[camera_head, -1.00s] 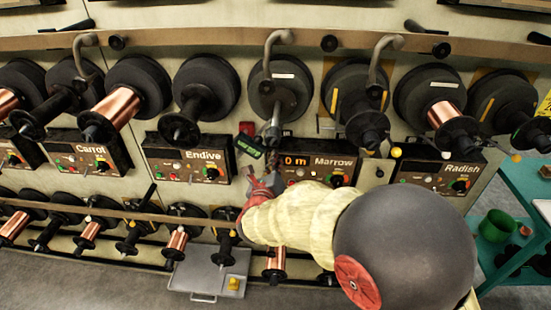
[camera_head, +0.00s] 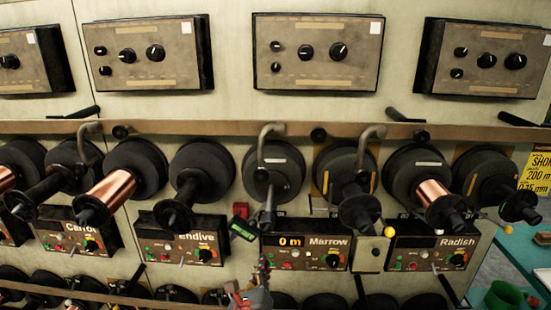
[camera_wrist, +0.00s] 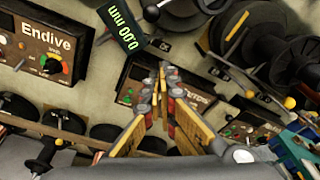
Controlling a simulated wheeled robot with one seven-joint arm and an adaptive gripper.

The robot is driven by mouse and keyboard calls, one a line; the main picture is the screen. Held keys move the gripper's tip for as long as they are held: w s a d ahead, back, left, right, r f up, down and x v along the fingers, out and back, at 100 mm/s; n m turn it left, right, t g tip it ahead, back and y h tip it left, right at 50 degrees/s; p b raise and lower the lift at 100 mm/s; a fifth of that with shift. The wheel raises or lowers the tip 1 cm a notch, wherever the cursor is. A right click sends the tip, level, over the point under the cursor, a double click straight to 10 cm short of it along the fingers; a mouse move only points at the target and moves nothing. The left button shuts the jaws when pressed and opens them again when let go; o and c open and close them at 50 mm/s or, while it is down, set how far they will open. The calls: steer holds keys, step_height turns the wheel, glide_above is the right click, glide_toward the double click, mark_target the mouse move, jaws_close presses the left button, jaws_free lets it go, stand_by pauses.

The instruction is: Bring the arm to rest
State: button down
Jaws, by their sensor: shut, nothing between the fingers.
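My gripper (camera_head: 262,272) shows at the bottom centre of the head view, in front of the panel below the Marrow control box (camera_head: 305,250). Most of my arm is out of that view. In the wrist view my gripper (camera_wrist: 162,72) points up the picture, its fingertips together and nothing between them. The Marrow box is partly hidden behind the fingers there. A small green-lit display (camera_wrist: 124,28) hangs close beyond the fingertips, up and to the left. I cannot tell whether the fingers touch anything.
Black spool holders, some with copper wire (camera_head: 107,196), jut out along the rack. The Endive box (camera_head: 180,246) and Radish box (camera_head: 434,252) flank Marrow. A lower spool row lies beneath. A teal table with a green pot (camera_head: 504,297) stands at the right.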

steer(key=s+d+f+m+g+h, duration=0.25)
steer(key=s+d+m+g, duration=0.35)
steer(key=s+d+m, duration=0.4)
steer(key=s+d+f+m+g+h, duration=0.2)
steer(key=s+d+f+m+g, duration=0.3)
steer(key=d+m, duration=0.5)
steer(key=s+a+r+m+g+y, duration=0.1)
steer(key=s+r+m+y, duration=0.2)
steer(key=s+m, duration=0.4)
steer(key=s+a+r+m+g+y, duration=0.1)
steer(key=s+r+m+y, duration=0.3)
steer(key=m, duration=0.5)
steer(key=s+d+r+m+t, duration=0.1)
steer(key=d+r+m+t, duration=0.1)
steer(key=d+r+m, duration=0.2)
step_height(320, 180, up, 2)
steer(key=shift+s+d+r, duration=0.15)
steer(key=shift+s+d, duration=0.1)
steer(key=shift+d, duration=0.45)
